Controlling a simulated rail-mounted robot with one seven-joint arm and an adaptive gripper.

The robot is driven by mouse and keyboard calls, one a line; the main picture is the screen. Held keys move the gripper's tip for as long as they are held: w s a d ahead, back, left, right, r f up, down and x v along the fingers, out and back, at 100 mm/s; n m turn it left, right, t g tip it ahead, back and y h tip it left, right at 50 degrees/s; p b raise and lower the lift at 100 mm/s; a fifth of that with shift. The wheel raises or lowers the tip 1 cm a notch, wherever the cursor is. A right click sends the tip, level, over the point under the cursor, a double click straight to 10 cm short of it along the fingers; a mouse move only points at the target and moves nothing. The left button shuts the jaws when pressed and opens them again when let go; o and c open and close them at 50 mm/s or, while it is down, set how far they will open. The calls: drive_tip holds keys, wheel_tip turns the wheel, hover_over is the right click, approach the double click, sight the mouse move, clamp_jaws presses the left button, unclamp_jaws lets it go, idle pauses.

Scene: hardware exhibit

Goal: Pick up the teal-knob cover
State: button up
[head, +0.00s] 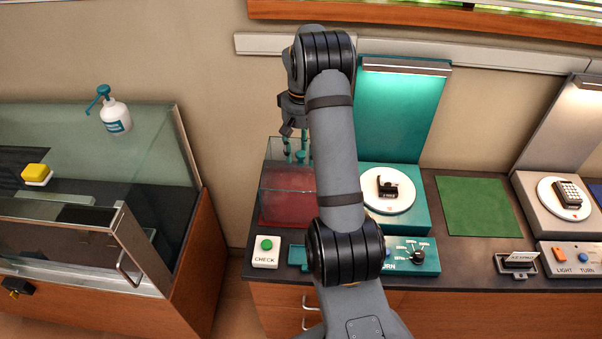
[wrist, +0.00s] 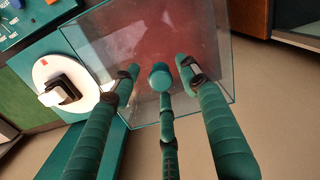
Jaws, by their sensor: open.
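The teal-knob cover (head: 276,182) is a clear glass box over a red surface at the left end of the counter. In the wrist view its glass (wrist: 110,45) fills the upper middle, and its round teal knob (wrist: 159,77) stands near the centre. My gripper (head: 294,154) is above the cover, pointing down. In the wrist view my gripper (wrist: 158,68) is open, with its teal fingers spread around the knob and visible gaps at the left and right fingers. I cannot tell whether the third finger touches it. My arm hides the cover's right side in the head view.
A teal stand with a white round plate (head: 399,203) holding a dark object is right of the cover. A green mat (head: 476,207) lies bare farther right. A check-button box (head: 266,252) sits in front. A glass case (head: 158,160) stands left.

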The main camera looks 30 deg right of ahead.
drive_tip(key=shift+s+f, duration=0.1)
drive_tip(key=shift+f, duration=0.4)
drive_tip(key=shift+a, duration=0.1)
drive_tip(key=shift+c, duration=0.5)
clamp_jaws()
